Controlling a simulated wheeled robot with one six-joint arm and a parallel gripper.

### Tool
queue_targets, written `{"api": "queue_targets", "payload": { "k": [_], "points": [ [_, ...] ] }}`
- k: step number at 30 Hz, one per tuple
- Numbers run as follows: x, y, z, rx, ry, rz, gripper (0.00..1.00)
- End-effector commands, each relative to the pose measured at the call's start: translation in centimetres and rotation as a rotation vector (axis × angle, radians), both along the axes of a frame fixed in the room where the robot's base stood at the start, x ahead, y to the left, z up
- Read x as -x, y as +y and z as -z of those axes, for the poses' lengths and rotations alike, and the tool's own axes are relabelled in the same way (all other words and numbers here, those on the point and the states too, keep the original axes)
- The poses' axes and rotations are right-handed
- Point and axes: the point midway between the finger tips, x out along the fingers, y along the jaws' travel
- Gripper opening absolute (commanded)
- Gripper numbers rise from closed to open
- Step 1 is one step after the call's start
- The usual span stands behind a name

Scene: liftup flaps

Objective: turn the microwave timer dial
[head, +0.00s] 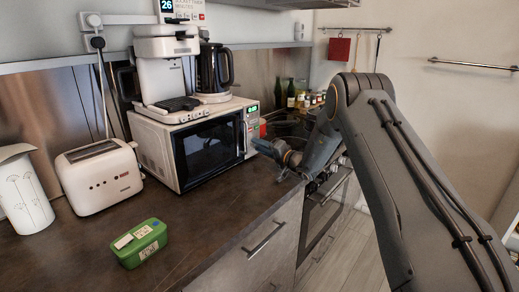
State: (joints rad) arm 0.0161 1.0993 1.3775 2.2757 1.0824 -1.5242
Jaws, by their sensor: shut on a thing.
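The white microwave (162,155) stands on the dark counter with its black-glass door closed. Its control panel (252,122) is at the right of the front, with a green lit display at the top. My gripper (257,146) comes in from the right, and its fingertips are at the lower part of the panel. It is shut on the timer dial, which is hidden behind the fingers. How far the dial is turned cannot be seen.
A white coffee machine (165,65) and a black kettle (215,72) stand on the microwave. A white toaster (100,180) and a green box (139,245) are on the counter (205,225). Bottles (291,94) stand behind my gripper. The oven (325,205) is below right.

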Motion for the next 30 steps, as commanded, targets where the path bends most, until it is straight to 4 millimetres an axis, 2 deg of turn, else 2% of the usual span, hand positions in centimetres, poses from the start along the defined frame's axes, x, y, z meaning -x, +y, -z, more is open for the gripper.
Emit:
{"api": "queue_targets", "payload": {
  "k": [30],
  "points": [
    [-0.23, -0.26, -0.05, -0.635, 0.7, 0.002, 0.06]
  ]
}}
